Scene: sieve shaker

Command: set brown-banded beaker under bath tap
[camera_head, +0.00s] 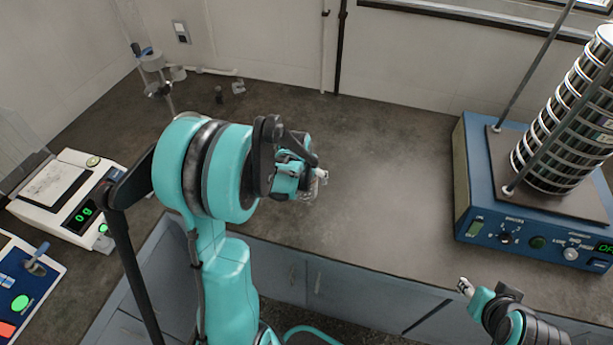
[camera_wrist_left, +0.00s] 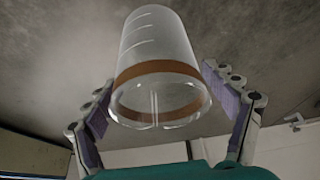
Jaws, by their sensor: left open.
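The brown-banded beaker (camera_wrist_left: 155,40) is clear glass with a brown band and pale marks, seen in the left wrist view. My left gripper (camera_wrist_left: 160,92) is open, with one finger on each side of the beaker and narrow gaps visible. I cannot identify the bath tap for sure; a metal fixture with a blue handle (camera_head: 152,60) stands at back left.
A blue sieve shaker (camera_head: 462,180) with a stack of sieves (camera_head: 570,125) and rods stands at the right. A white balance (camera_head: 55,185) and a blue panel with buttons (camera_head: 15,270) are at the left. The bench (camera_head: 385,150) is clear in the middle.

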